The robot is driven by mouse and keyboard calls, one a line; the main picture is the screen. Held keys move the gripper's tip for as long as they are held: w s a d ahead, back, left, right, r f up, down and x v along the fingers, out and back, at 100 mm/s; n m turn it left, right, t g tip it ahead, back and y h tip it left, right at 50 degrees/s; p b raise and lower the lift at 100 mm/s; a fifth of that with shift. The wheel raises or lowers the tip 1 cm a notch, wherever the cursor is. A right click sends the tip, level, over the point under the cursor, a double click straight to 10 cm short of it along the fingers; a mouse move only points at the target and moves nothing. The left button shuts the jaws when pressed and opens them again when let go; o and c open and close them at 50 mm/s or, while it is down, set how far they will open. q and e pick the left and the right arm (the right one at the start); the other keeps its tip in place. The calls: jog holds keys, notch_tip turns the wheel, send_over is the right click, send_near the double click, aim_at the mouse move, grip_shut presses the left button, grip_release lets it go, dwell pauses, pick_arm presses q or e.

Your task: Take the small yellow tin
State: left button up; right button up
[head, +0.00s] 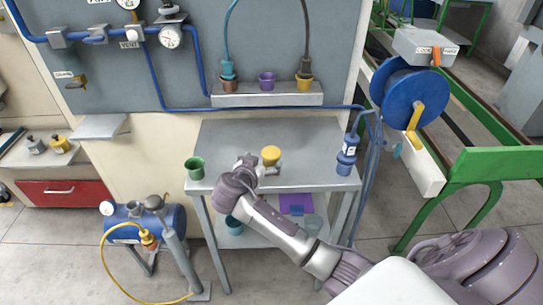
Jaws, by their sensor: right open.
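The small yellow tin (271,154) stands on the grey metal table, near the middle of its top. My right gripper (267,168) is open just in front of and to the left of the tin, close to it. The fingers overlap the lower part of the tin in the picture, so I cannot tell if they touch it. My left gripper is not in view.
A green cup (194,168) stands at the left edge of the table (220,135), and a blue bottle (347,157) at the right. A shelf (240,100) with several small pots is behind. The back of the tabletop is clear.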

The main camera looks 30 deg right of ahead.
aim_at(270, 157)
jog(key=x, duration=0.1)
jog(key=p+x, duration=0.1)
jog(key=x, duration=0.1)
jog(key=p+x, duration=0.1)
jog(key=x, duration=0.1)
jog(key=shift+s+d+r, duration=0.1)
jog(key=shift+s+d, duration=0.05)
jog(key=shift+d, duration=0.45)
jog(key=c, duration=1.3)
